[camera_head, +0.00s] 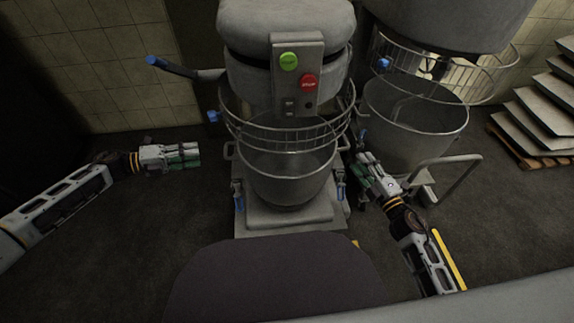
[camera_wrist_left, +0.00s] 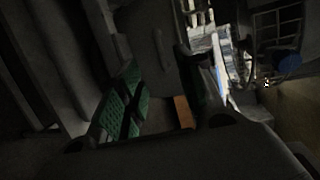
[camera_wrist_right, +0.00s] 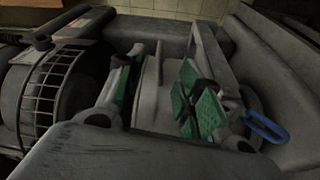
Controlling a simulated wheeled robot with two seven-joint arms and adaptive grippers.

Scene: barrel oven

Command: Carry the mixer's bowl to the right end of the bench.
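The mixer (camera_head: 285,70) stands in the middle of the head view, with green and red buttons. Its grey metal bowl (camera_head: 285,180) sits upright under the wire guard, over the mixer's base, with a handle on each side. My left gripper (camera_head: 198,156) is left of the bowl, apart from it; the dark left wrist view shows its green-padded fingers (camera_wrist_left: 168,100) spread and empty. My right gripper (camera_head: 360,155) is close to the bowl's right side. In the right wrist view its fingers (camera_wrist_right: 158,95) are spread, with grey metal between or behind them; contact cannot be told.
Blue-handled clamps (camera_head: 341,190) flank the bowl. A second mixer's bowl (camera_head: 415,120) stands close at the right, with a metal rail (camera_head: 450,165) in front. Stacked trays (camera_head: 545,115) lie on a pallet at far right. Floor at left is clear. I cannot identify the bench.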

